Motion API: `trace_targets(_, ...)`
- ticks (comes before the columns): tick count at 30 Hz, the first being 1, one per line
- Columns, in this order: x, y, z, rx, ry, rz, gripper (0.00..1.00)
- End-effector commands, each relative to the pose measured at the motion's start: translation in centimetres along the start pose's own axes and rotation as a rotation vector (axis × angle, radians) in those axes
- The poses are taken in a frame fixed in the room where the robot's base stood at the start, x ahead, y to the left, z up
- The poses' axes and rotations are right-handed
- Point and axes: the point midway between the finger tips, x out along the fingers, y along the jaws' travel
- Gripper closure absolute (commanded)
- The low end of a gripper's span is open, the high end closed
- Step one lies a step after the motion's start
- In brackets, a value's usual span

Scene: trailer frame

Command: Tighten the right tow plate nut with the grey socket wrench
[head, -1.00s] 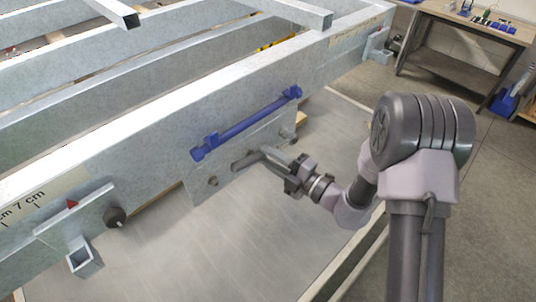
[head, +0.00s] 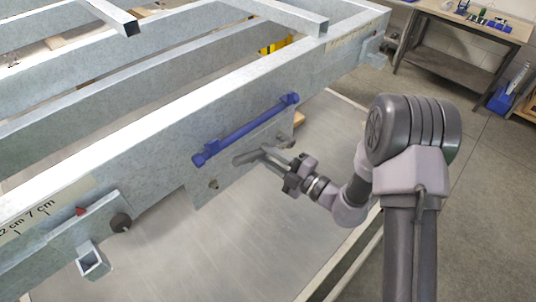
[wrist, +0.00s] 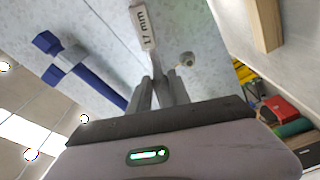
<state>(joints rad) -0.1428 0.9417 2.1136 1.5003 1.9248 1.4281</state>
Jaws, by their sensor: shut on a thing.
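The tow plate (head: 228,182) is a grey metal plate on the side of the frame beam, below a blue bar (head: 245,131). The left nut (head: 213,184) shows at its lower left. The right end of the plate, with the right nut, is partly behind the wrench and gripper, and I cannot tell the right nut clearly. My gripper (head: 293,180) is shut on the grey socket wrench (head: 252,156), which points toward the plate. In the wrist view the wrench (wrist: 144,28) carries a "17 mm" label, and a round nut (wrist: 186,60) shows to its right, apart from it.
The galvanized trailer frame (head: 150,150) fills the left. A wooden block (wrist: 262,22) is near the plate. A workbench (head: 460,30) stands far back right. Floor below is clear.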

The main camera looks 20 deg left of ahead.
Motion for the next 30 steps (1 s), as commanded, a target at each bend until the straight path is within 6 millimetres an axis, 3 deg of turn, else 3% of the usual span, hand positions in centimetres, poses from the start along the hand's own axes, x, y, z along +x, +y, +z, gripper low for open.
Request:
trace_targets(9, 0.0, 2.0, 0.0, 0.127, -0.001, 0.020, 1.00)
trace_targets(19, 0.0, 2.0, 0.1, 0.147, -0.001, 0.023, 1.00)
trace_targets(30, 0.0, -2.1, 0.3, -0.154, 0.000, -0.020, 1.00)
